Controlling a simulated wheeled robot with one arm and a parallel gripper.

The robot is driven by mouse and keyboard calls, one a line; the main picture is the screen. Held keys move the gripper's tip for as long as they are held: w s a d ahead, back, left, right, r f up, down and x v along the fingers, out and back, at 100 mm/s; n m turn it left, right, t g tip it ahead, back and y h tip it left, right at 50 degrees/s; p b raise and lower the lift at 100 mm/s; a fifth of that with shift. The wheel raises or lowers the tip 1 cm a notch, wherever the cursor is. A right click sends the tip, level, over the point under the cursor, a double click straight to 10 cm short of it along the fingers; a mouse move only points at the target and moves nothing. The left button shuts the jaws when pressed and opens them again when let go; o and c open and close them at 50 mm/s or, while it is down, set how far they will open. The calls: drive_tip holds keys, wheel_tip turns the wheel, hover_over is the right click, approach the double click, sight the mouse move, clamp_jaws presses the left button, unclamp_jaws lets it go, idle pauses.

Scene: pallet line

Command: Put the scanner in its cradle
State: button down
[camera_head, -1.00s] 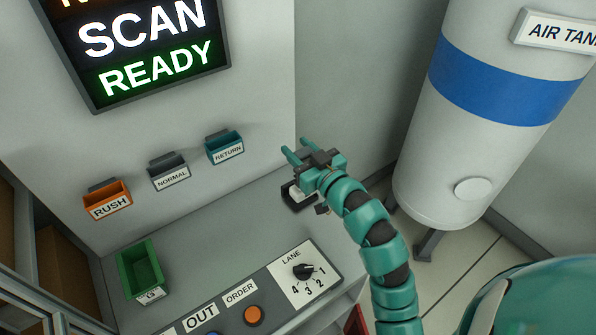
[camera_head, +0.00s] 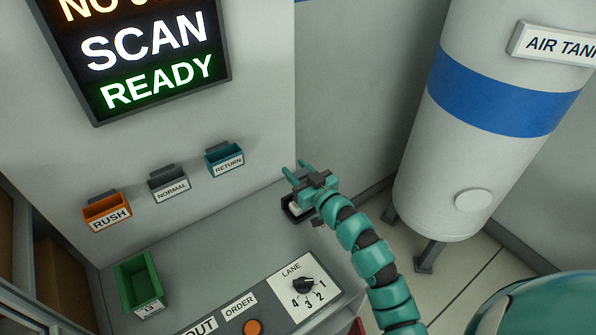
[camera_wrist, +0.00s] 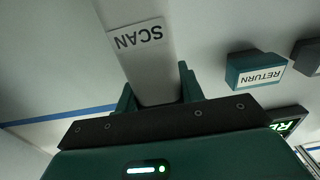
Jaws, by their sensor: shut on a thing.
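My gripper (camera_head: 297,167) is at the right back end of the counter. In the wrist view its teal fingers (camera_wrist: 156,90) are shut on the scanner (camera_wrist: 124,62), a pale grey bar labelled SCAN. The label is upside down in that view, and the bar runs out of the top edge. In the head view a dark, box-like piece (camera_head: 291,212) with a white part shows just below my gripper. It looks like the cradle, but my gripper covers part of it. I cannot tell whether the scanner touches it or sits in it.
Orange RUSH (camera_head: 108,215), grey NORMAL (camera_head: 170,187) and teal RETURN (camera_head: 226,161) trays hang on the wall. A green bin (camera_head: 138,284) and the LANE knob panel (camera_head: 302,286) are on the counter (camera_head: 215,240). The air tank (camera_head: 480,170) stands to the right. The counter's middle is clear.

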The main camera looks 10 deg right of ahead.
drive_tip(key=shift+f, duration=0.5)
drive_tip(key=c, duration=0.9)
unclamp_jaws()
drive_tip(key=shift+r, duration=0.2)
drive_tip(key=shift+b+v, duration=1.75)
drive_tip(key=shift+v, duration=4.3)
drive_tip(key=shift+f, duration=0.15)
